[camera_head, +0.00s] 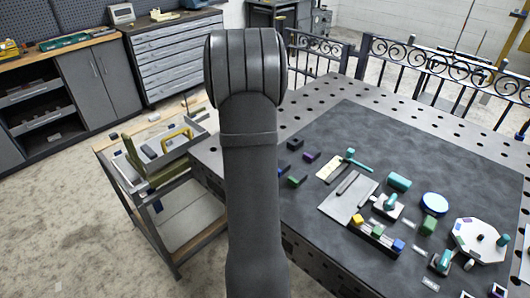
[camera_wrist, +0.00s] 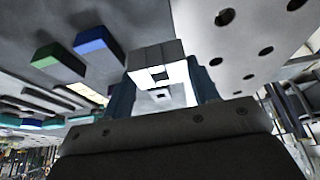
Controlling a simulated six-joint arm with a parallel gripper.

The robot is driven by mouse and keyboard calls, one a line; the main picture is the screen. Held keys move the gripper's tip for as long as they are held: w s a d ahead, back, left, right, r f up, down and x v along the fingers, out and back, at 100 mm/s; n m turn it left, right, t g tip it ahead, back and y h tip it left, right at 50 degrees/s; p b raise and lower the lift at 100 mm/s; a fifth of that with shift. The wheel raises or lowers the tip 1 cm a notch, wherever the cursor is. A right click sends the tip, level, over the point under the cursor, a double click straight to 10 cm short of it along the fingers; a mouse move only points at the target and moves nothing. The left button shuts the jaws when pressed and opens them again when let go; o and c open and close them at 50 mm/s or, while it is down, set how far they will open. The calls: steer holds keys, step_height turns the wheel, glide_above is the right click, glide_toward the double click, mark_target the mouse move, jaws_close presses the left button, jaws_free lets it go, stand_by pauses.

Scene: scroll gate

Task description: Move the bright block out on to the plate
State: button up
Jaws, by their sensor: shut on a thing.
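In the wrist view my gripper (camera_wrist: 160,84) is shut on a pale grey-white piece (camera_wrist: 156,56) with a square opening in it. In the head view my arm hides the gripper and this piece. A yellow block (camera_head: 358,219), a green block (camera_head: 377,231) and a blue block (camera_head: 398,245) sit in a row on a dark rail. I cannot tell which thing is the bright block. A flat grey plate (camera_head: 341,209) lies left of the rail, and a pale many-sided plate (camera_head: 466,226) stands at the right. I cannot tell which plate is meant.
A green block (camera_wrist: 58,63) and a blue block (camera_wrist: 98,45) lie left of the gripper in the wrist view. Teal pieces (camera_head: 399,181), a blue disc (camera_head: 434,204) and a teal-headed tool (camera_head: 357,164) crowd the dark mat (camera_head: 365,122). The mat's far part is clear.

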steer(key=shift+f, duration=1.8)
steer(key=shift+f, duration=0.2)
steer(key=o, duration=1.4)
steer(key=shift+c, duration=0.2)
steer(key=v, duration=1.2)
steer(key=shift+r, duration=0.15)
